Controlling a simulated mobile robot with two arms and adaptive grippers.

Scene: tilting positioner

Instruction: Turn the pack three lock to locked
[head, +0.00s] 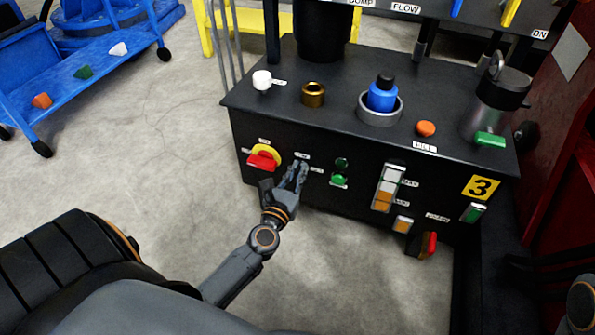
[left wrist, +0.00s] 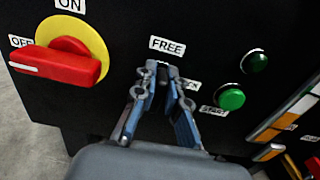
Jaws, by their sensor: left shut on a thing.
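Pack three (head: 330,165) is the black box with a yellow "3" plate. My left gripper (head: 297,172) is at its front face, right of the red-and-yellow rotary switch. In the left wrist view, the left gripper (left wrist: 163,78) has its fingertips close together just under the "FREE" label, shut on the small lock. The lock is almost wholly hidden by the fingers, so I cannot tell which way it points. A second label right of the fingertips is partly covered. My right gripper is not in view.
The red switch (left wrist: 65,62) on its yellow disc is left of the fingers. A green button (left wrist: 230,97) and a darker one (left wrist: 255,61) are on the right. Orange and white rockers (head: 386,190) stand farther right. The floor in front is clear.

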